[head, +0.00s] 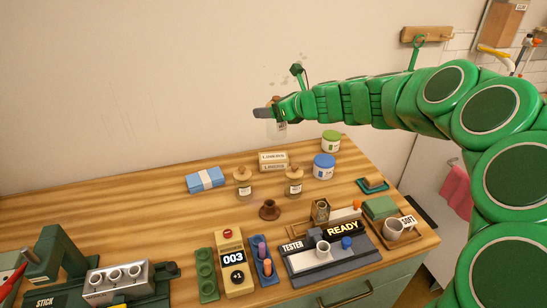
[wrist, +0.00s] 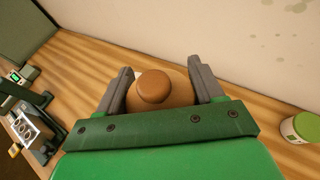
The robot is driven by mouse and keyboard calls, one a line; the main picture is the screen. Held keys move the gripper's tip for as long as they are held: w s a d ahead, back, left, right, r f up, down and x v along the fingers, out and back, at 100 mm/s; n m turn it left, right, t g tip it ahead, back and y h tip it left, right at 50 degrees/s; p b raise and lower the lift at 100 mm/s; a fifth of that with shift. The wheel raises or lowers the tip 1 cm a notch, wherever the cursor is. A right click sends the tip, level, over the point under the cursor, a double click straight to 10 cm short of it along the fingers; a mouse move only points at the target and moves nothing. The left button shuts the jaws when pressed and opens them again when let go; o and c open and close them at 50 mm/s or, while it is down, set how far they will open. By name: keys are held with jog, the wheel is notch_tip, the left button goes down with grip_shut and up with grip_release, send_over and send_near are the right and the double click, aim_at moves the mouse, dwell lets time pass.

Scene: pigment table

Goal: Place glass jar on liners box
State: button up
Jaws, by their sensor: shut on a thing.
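My gripper (head: 268,111) is held up above the back of the table, near the wall. In the wrist view my gripper (wrist: 162,84) has its two grey fingers on either side of a cork-topped glass jar, shut on it. The held jar's brown cork (wrist: 154,87) faces the wrist camera. In the head view the held glass jar (head: 282,126) is mostly hidden by my gripper, with a bit of its label showing. The pale liners box (head: 272,160) sits at the back of the table, below my gripper and apart from the jar.
Two other cork-topped jars (head: 243,184) (head: 293,183) stand in front of the box. A blue tub (head: 324,167) and a green-lidded tub (head: 331,142) stand to its right. A blue bundle (head: 206,179) lies to its left. The far left tabletop is clear.

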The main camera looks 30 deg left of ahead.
aim_at(276, 123)
jog(key=shift+w+d, duration=0.3)
jog(key=shift+d, duration=0.35)
jog(key=shift+d+f, duration=0.15)
jog(key=shift+d, duration=0.05)
jog(key=shift+a+f, duration=0.1)
jog(key=shift+f, duration=2.2)
jog(key=shift+w+a+f, duration=1.4)
jog(key=shift+w+f, duration=0.45)
jog(key=shift+f, duration=0.35)
jog(key=shift+w+a+f, duration=1.45)
jog(key=shift+w+f, duration=0.35)
jog(key=shift+f, duration=0.35)
jog(key=shift+w+a+f, duration=1.4)
jog(key=shift+w+f, duration=0.45)
jog(key=shift+f, duration=0.35)
jog(key=shift+f, duration=0.15)
jog(key=o, duration=1.2)
